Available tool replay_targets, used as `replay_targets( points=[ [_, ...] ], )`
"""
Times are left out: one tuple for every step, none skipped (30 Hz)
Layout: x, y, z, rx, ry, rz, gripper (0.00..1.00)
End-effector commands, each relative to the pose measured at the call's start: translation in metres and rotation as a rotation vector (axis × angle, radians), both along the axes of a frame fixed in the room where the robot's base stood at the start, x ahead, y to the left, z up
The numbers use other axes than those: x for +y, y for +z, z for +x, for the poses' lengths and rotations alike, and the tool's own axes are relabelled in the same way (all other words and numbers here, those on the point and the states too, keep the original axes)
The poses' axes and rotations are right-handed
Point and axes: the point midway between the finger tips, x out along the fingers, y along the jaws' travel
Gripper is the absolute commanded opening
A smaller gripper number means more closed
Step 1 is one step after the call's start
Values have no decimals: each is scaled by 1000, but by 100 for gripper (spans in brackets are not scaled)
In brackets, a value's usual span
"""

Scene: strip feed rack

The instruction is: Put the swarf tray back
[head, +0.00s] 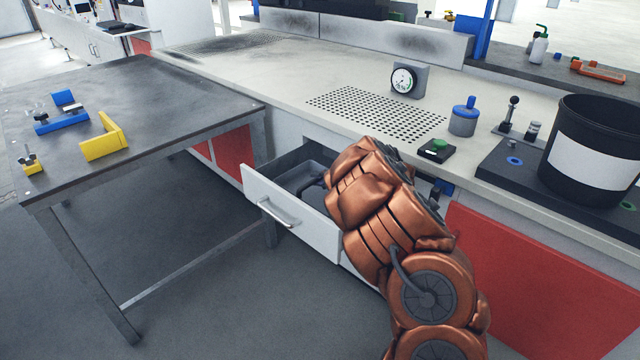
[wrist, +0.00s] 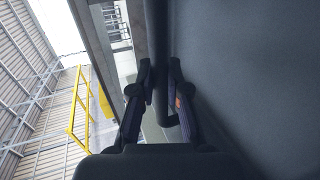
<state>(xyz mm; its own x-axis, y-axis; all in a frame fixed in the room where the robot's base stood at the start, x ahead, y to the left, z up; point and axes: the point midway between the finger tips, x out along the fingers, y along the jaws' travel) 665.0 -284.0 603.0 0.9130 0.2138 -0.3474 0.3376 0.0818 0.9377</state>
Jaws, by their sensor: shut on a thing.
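The swarf tray appears to be the dark grey shallow tray (head: 297,178) at the open white drawer (head: 300,222) under the bench, partly hidden by my arm and the drawer front. I cannot tell whether it rests on the drawer floor. The tray's dark wall (wrist: 250,80) fills the right of that view. In the head view my gripper is mostly hidden behind my copper-coloured arm.
A grey metal table (head: 150,90) with blue and yellow parts stands left of the drawer. The drawer's handle (head: 278,212) sticks out toward the floor. On the bench are a gauge (head: 403,80), a blue-topped canister (head: 464,115), a green button box (head: 437,150) and a black bucket (head: 590,110).

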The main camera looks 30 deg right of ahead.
Motion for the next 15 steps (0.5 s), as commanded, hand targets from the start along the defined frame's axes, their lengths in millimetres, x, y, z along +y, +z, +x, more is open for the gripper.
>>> replay_targets(
  points=[
    [0, -9, -1, 4, -1, 2, 0],
    [0, -10, -1, 4, -1, 2, 0],
    [0, -10, -1, 3, -1, 2, 0],
    [0, -10, -1, 3, -1, 2, 0],
    [0, -9, -1, 3, -1, 2, 0],
    [0, -9, -1, 3, -1, 2, 0],
    [0, -9, -1, 3, -1, 2, 0],
    [0, -9, -1, 3, -1, 2, 0],
    [0, -9, -1, 3, -1, 2, 0],
    [0, -9, -1, 3, -1, 2, 0],
    [0, -10, -1, 4, -1, 2, 0],
    [0, -12, -1, 4, -1, 2, 0],
    [0, -12, -1, 4, -1, 2, 0],
    [0, -13, -1, 4, 0, 2, 16],
    [0, -12, -1, 4, 0, 2, 20]
  ],
)
